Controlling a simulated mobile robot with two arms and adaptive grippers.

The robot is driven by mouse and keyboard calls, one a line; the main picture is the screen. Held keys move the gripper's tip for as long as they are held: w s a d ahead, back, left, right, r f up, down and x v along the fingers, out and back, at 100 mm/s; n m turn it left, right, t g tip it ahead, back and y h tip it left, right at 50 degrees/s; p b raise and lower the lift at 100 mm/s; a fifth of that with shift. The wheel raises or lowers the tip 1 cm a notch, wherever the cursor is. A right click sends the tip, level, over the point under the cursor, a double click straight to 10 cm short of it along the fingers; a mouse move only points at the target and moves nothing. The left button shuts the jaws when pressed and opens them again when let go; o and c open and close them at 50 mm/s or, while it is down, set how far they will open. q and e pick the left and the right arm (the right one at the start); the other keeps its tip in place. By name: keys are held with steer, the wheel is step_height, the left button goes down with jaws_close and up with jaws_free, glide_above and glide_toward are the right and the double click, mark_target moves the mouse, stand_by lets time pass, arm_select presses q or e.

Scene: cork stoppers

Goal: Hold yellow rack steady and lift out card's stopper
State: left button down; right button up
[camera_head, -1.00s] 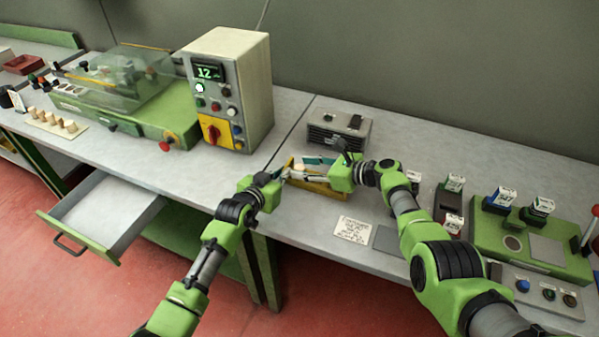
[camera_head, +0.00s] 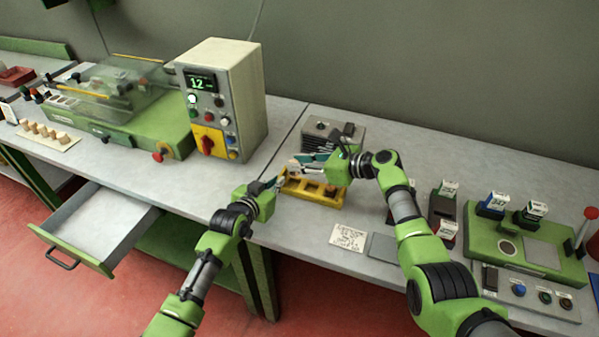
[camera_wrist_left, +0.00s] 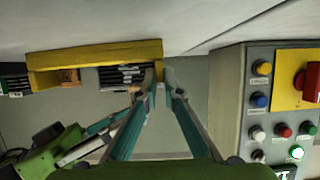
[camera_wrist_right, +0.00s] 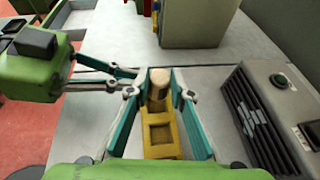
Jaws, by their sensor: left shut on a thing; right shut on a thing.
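The yellow rack (camera_head: 325,195) stands on the bench, with open sockets visible in the right wrist view (camera_wrist_right: 161,141). My left gripper (camera_head: 281,183) is shut on the rack's left end wall; in the left wrist view its fingertips (camera_wrist_left: 162,74) close at the end of the rack (camera_wrist_left: 95,54). My right gripper (camera_head: 295,164) is above the rack's left part, shut on a pale cork stopper (camera_wrist_right: 158,88). The stopper appears raised above the rack; its lower end is hard to make out. A printed card (camera_head: 348,237) lies in front of the rack; its text is unreadable.
A grey grilled box (camera_head: 325,131) stands close behind the rack. A control cabinet (camera_head: 225,100) is at the left, beside an open drawer (camera_head: 100,225). A grey plate (camera_head: 382,247) and several labelled blocks stand at the right.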

steer(key=shift+r, duration=2.35)
arm_select(q)
steer(key=c, duration=2.1)
jaws_free()
steer(key=v, duration=1.2)
